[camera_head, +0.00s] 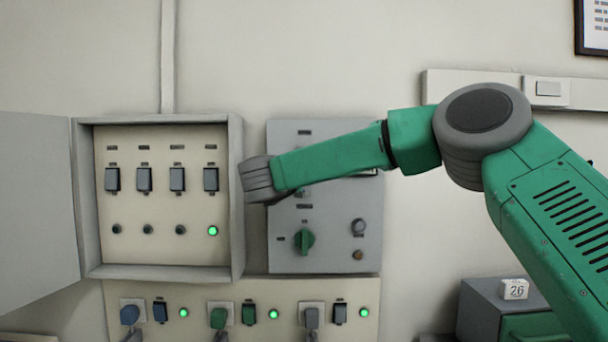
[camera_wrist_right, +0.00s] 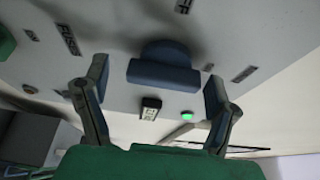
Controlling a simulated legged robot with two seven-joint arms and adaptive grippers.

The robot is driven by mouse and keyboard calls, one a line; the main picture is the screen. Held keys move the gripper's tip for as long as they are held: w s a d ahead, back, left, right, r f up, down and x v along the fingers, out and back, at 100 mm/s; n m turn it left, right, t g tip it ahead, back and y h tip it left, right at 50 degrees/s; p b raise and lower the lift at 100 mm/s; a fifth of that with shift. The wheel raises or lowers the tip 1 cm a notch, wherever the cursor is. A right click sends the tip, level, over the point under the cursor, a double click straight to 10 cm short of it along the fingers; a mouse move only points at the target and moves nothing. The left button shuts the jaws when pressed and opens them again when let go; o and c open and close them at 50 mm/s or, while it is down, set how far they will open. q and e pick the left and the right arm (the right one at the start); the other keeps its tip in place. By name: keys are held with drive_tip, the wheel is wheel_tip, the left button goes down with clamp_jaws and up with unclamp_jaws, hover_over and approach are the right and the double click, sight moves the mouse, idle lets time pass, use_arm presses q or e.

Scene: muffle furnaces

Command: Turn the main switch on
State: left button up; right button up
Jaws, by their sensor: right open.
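A dark blue knob (camera_wrist_right: 165,68), likely the main switch, sticks out of the light panel in the right wrist view. My right gripper (camera_wrist_right: 156,80) is open, one finger on either side of the knob, with a visible gap on each side in the picture. I cannot tell how far its tips reach along the knob. A lit green lamp (camera_wrist_right: 187,115) and a small display (camera_wrist_right: 150,108) are beside the knob. In the head view my right arm covers the upper part of the grey control panel (camera_head: 285,255), hiding the knob and my fingers. My left gripper is out of view.
An open cabinet (camera_head: 160,272) with several dark switches stands left of my right wrist. Below is a strip of sockets (camera_head: 190,292) with plugs and lit green lamps. The grey panel also carries a green rotary knob (camera_head: 304,242). A furnace-like box (camera_head: 485,300) stands lower right.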

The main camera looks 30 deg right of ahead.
drive_tip(key=v, duration=1.1)
drive_tip(key=shift+a+f, duration=0.15)
drive_tip(key=shift+a, duration=0.15)
drive_tip(key=shift+s, duration=0.1)
